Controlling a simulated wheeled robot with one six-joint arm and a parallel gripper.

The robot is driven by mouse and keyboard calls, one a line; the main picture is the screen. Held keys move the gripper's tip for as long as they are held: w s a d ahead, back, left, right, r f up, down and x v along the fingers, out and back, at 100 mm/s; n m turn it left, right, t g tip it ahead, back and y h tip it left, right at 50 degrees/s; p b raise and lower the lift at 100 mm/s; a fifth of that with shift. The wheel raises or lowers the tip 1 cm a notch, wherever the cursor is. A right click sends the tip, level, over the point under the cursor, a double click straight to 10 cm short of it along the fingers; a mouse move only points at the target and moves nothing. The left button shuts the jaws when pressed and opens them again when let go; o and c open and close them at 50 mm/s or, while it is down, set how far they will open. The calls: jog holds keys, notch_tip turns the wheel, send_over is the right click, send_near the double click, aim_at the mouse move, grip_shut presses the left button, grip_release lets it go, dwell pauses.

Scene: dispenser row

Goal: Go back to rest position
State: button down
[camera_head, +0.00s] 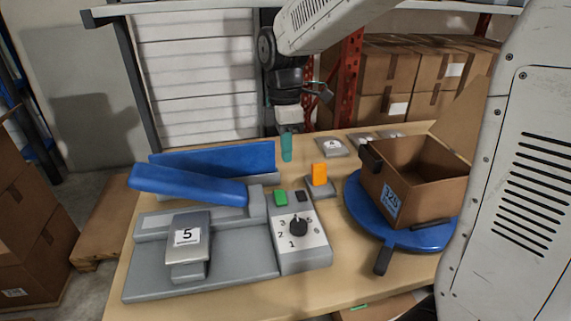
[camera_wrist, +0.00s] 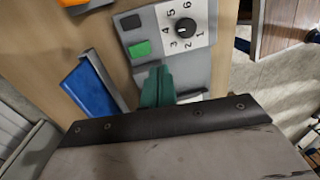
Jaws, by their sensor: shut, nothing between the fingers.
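My gripper (camera_head: 287,147) hangs over the back part of the table, behind the dispenser machine, with its teal fingers together and nothing between them. The closed fingers also show in the wrist view (camera_wrist: 157,85), in front of the machine's grey control panel. The panel (camera_head: 300,248) carries a green button (camera_head: 280,198), a black button (camera_head: 301,196) and a numbered dial (camera_head: 298,227). In the wrist view the green button (camera_wrist: 140,49) and the dial (camera_wrist: 185,28) lie beyond the fingertips.
The grey machine has blue chutes (camera_head: 190,184) and a plate marked 5 (camera_head: 187,237). An open cardboard box (camera_head: 430,187) stands on a blue turntable (camera_head: 404,238) at the right. An orange block (camera_head: 319,174) stands between them. Stacked boxes (camera_head: 434,70) are behind the table.

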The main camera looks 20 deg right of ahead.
jog(key=shift+s+r, duration=0.1)
jog(key=shift+r, duration=0.4)
jog(key=s+d+r+m+t, duration=0.1)
jog(key=s+d+m, duration=0.1)
jog(key=s+m, duration=0.6)
jog(key=s+d+r+m+t, duration=0.1)
jog(key=s+d+m, duration=0.2)
jog(key=s+m, duration=0.5)
jog(key=s, duration=0.8)
jog(key=shift+d+t, duration=0.3)
jog(key=shift+t, duration=0.1)
